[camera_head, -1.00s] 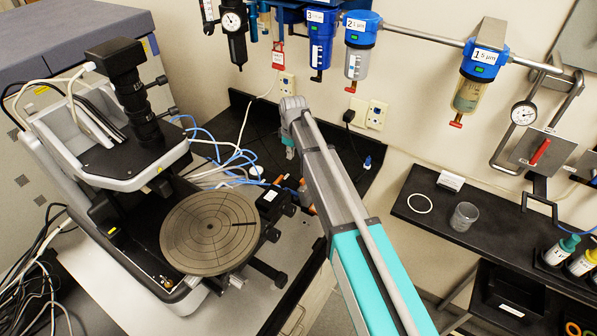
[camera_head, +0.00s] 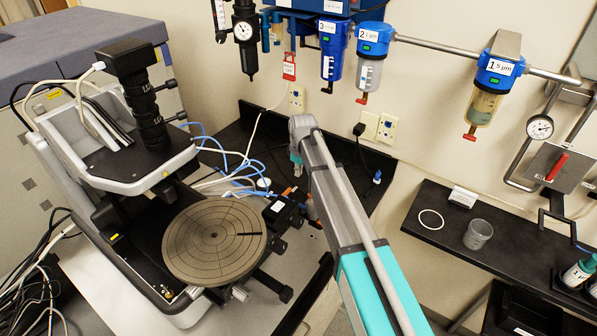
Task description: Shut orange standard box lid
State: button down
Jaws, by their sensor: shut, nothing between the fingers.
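No orange box with a lid can be made out for certain. A small orange patch (camera_head: 311,206) shows at the left edge of my arm, beside the black fittings near the profiler's round stage, mostly covered by the arm. I cannot tell whether it is part of the box. My arm reaches from the bottom right up to the dark bench top at the back wall, and its far end bends downward behind the link. My gripper and its fingertips are hidden there.
The stylus profiler with its round stage (camera_head: 214,240) stands at the left, with blue and white cables (camera_head: 232,172) behind it. Filters hang on the wall.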

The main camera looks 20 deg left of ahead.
jog(key=shift+w+a+f+b, duration=0.1)
jog(key=shift+a+f+b, duration=0.05)
jog(key=shift+f+b, duration=1.65)
jog(key=shift+a+f+b, duration=0.1)
jog(key=shift+f+b, duration=1.45)
jog(key=shift+f, duration=0.3)
jog(key=shift+s+d+r+p, duration=0.2)
jog(key=shift+d, duration=0.4)
jog(key=shift+s+d+r+p, duration=0.2)
jog(key=shift+s+d, duration=0.05)
jog(key=shift+d, duration=0.35)
jog(key=shift+s+d+r+p, duration=0.2)
jog(key=shift+d, duration=0.4)
